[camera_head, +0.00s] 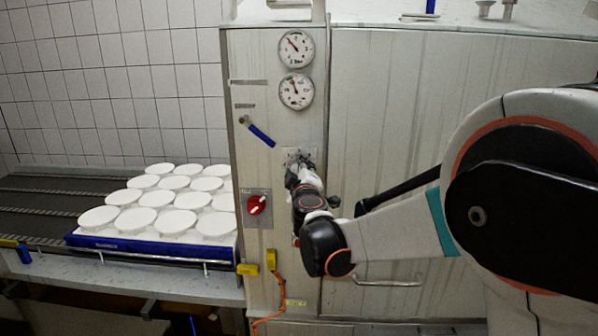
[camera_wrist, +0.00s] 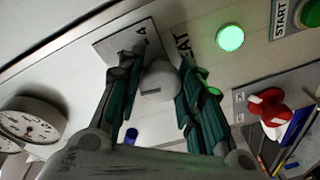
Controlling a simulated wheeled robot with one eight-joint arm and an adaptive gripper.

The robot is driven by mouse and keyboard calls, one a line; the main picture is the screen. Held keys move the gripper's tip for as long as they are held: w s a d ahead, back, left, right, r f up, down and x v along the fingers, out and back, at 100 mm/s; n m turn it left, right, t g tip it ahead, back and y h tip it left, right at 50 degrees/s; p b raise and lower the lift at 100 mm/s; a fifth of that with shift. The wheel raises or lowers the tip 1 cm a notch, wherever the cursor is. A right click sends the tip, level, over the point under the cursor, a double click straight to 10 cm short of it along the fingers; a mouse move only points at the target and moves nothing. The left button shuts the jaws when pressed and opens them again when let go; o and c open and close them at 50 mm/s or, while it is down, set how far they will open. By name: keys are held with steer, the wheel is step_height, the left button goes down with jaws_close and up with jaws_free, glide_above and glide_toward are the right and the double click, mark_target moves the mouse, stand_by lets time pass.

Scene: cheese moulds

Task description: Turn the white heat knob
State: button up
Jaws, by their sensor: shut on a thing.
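The white heat knob (camera_wrist: 160,80) is on a small light plate (camera_wrist: 112,46) on the metal cabinet front, beside printed letters that end in "EAT". My gripper (camera_wrist: 157,88) is shut on the knob, one dark green finger on each side of it. In the head view my gripper (camera_head: 299,160) reaches the panel below the two dials and covers the knob. The knob's pointer setting cannot be read.
A red switch (camera_head: 257,204) is left of my gripper, and a blue-handled lever (camera_head: 259,132) is above left. Two round gauges (camera_head: 296,48) are higher up. A green lamp (camera_wrist: 230,37) is lit. White moulds (camera_head: 168,221) stand on a blue tray (camera_head: 110,243) at left.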

steer(key=shift+a+n, duration=0.1)
steer(key=shift+n, duration=0.8)
steer(key=o, duration=1.1)
steer(key=shift+s+a, duration=0.1)
steer(key=shift+a, duration=0.15)
steer(key=shift+c, duration=0.2)
steer(key=shift+d, duration=0.1)
